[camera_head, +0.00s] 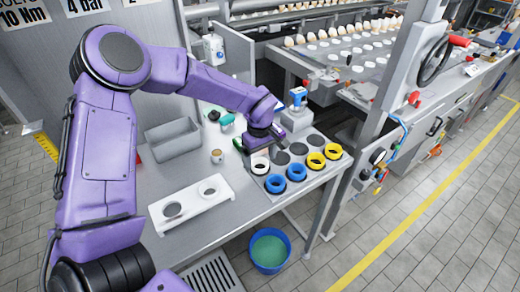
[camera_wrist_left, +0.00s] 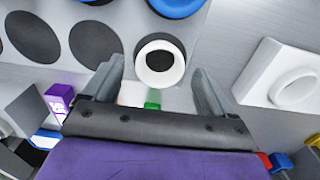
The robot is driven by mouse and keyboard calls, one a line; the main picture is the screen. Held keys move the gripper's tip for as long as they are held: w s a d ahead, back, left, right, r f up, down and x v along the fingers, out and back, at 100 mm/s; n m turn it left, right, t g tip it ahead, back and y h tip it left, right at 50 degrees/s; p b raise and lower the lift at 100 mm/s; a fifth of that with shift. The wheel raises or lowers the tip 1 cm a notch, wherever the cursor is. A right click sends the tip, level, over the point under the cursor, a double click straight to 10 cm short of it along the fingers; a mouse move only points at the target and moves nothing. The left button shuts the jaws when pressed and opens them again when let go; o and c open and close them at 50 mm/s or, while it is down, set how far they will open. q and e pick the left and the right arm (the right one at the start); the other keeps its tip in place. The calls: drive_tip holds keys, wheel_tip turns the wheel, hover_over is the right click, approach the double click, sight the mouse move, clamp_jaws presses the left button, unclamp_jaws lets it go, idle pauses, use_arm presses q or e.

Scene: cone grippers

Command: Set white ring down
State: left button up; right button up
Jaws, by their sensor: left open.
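The white ring (camera_head: 259,166) lies flat on the grey plate (camera_head: 268,195), at the left end of the plate's back row; a dark area shows through its hole. In the left wrist view the white ring (camera_wrist_left: 159,63) sits between my spread fingertips, with a gap on each side. My left gripper (camera_head: 262,147) is open over the ring's side of the plate; its open jaws (camera_wrist_left: 158,72) also show in the wrist view. My right gripper is not in view.
Blue rings (camera_head: 275,184) and yellow rings (camera_head: 316,160) fill the front row. Bare dark discs (camera_head: 298,148) continue the back row. A white holder (camera_head: 192,207), a grey bin (camera_head: 173,139) and a cup (camera_head: 216,156) stand left. A blue bucket (camera_head: 270,250) is below the table.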

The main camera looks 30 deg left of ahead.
use_arm(q)
wheel_tip(320, 180, up, 12)
drive_tip(key=shift+b, duration=0.4)
drive_tip(key=shift+f, duration=0.1)
